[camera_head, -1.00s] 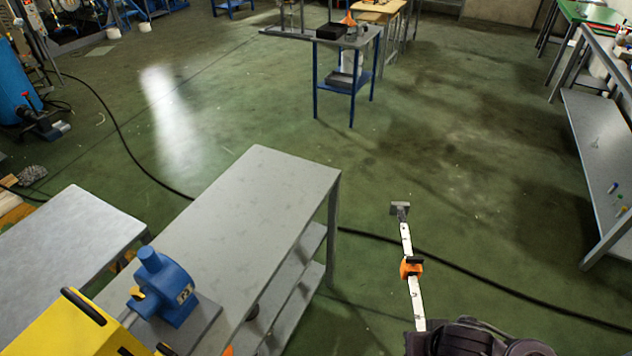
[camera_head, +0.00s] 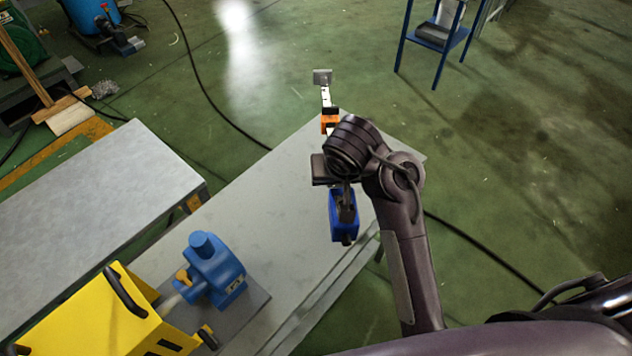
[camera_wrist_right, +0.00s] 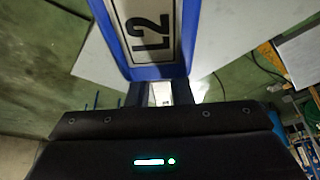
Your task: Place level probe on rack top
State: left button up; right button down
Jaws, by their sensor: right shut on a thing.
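The level probe (camera_head: 325,97) is a long white strip with a grey end plate and an orange slider. Its blue body (camera_head: 337,229) has a label reading L2 in the right wrist view (camera_wrist_right: 150,30). My right gripper (camera_wrist_right: 157,95) is shut on the blue body. In the head view the wrist hides the middle of the probe. The probe and gripper appear over the far right end of the grey rack top (camera_head: 235,205); whether the probe touches it cannot be told. My left gripper is not in view.
A blue device (camera_head: 213,272) on a grey plate and a yellow box (camera_head: 120,315) occupy the near left end. Another grey table (camera_head: 90,205) stands to the left. The rack top's middle is clear. A black cable (camera_head: 215,105) lies on the green floor.

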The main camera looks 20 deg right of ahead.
jog(key=shift+w+a+r, duration=0.15)
jog(key=shift+a+r, duration=0.1)
jog(key=shift+r, duration=0.25)
jog(key=shift+w+a+r, duration=0.15)
jog(key=shift+a+r, duration=0.05)
jog(key=shift+r, duration=0.25)
jog(key=b, duration=0.3)
send_over(328, 225)
jog(key=s, duration=0.2)
jog(key=f, duration=1.4)
jog(key=shift+w+f, duration=0.2)
jog(key=shift+f, duration=0.15)
jog(key=shift+a+f+b, duration=0.1)
jog(key=shift+f+b, duration=0.65)
jog(key=shift+f, duration=1.75)
jog(key=shift+w, duration=0.1)
jog(key=c, duration=1.7)
grip_release()
jog(key=shift+f, duration=0.2)
jog(key=shift+c, duration=0.2)
jog(key=o, duration=0.4)
jog(key=shift+o, duration=0.2)
jog(key=shift+r, duration=0.1)
